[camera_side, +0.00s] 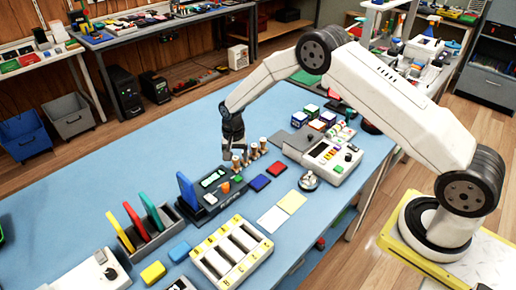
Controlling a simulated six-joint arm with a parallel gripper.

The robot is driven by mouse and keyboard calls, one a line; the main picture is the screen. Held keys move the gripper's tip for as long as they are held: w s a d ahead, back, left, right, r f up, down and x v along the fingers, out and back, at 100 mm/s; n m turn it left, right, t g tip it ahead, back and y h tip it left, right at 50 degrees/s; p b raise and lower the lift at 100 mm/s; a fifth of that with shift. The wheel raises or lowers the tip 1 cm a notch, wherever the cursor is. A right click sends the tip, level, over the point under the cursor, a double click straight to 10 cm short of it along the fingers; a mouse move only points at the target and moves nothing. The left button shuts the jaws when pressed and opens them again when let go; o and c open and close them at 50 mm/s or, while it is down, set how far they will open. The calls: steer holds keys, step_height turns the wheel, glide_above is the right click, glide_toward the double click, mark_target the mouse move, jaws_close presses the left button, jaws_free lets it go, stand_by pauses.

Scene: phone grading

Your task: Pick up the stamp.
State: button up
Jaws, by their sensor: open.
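Several small stamps with wooden-looking handles stand in a slanting row on the blue table, near the middle of the view. The nearest stamp (236,164) is at the left end of the row, and another stamp (254,151) stands further along. My gripper (233,154) points down at the left end of the row, open, with its fingers at or just above the nearest stamp. The fingers partly cover that area, and I cannot tell whether they touch the stamp or stand around it.
A cream slotted tray (262,250) is at the front. The table's left back is clear.

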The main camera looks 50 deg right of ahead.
steer(key=shift+f, duration=0.85)
jaws_close()
